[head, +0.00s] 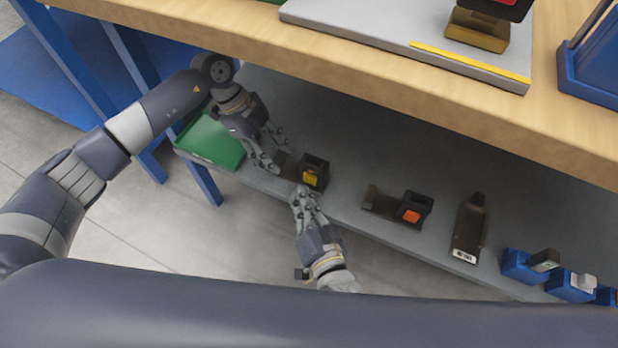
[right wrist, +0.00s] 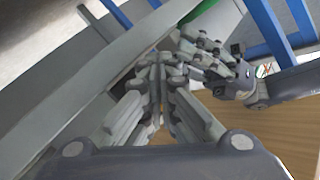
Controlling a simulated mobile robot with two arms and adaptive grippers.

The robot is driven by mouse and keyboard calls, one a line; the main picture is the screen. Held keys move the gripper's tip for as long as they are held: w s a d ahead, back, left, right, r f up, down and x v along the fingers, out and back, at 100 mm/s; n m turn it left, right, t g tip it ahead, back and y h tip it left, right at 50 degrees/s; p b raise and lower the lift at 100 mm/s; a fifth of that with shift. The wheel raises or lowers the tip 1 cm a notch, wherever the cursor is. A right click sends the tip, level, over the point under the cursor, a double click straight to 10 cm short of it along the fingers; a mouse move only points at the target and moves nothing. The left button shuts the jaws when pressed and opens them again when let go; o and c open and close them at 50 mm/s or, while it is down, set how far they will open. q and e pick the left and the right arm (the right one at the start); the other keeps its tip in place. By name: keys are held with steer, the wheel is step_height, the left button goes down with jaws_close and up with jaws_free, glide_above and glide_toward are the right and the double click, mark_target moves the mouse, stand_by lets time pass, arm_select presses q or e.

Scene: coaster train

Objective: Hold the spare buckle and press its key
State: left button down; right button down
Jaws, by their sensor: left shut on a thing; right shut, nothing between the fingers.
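A black buckle with a yellow key (head: 310,179) and a brown strap part on its left is at the lower grey shelf, near the front edge. My left gripper (head: 277,150) is shut on this buckle at its brown part; its fingers partly hide that part. My right gripper (head: 301,190) is shut and empty, its tips just in front of the yellow key; I cannot tell whether they touch it. In the right wrist view the shut right fingertips (right wrist: 160,62) are close to my left gripper (right wrist: 213,65), and the buckle is mostly hidden behind them.
On the grey shelf (head: 345,205) stand a green tray (head: 210,142), a buckle with an orange key (head: 411,214), a brown labelled piece (head: 469,230) and blue holders (head: 525,266). The wooden tabletop (head: 380,75) overhangs the shelf. Blue legs (head: 205,183) stand at the left.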

steer(key=shift+w, duration=0.15)
steer(key=shift+w+d, duration=0.15)
steer(key=shift+w, duration=0.1)
steer(key=shift+w+d, duration=0.2)
steer(key=shift+w, duration=0.3)
stand_by(1.0)
steer(key=shift+s+a, duration=0.35)
steer(key=shift+s, duration=0.55)
steer(key=shift+s+a, duration=0.3)
steer(key=shift+s, duration=0.5)
steer(key=shift+s+a, duration=0.3)
steer(key=shift+s, duration=0.45)
steer(key=shift+s+a, duration=0.3)
steer(key=shift+s, duration=0.5)
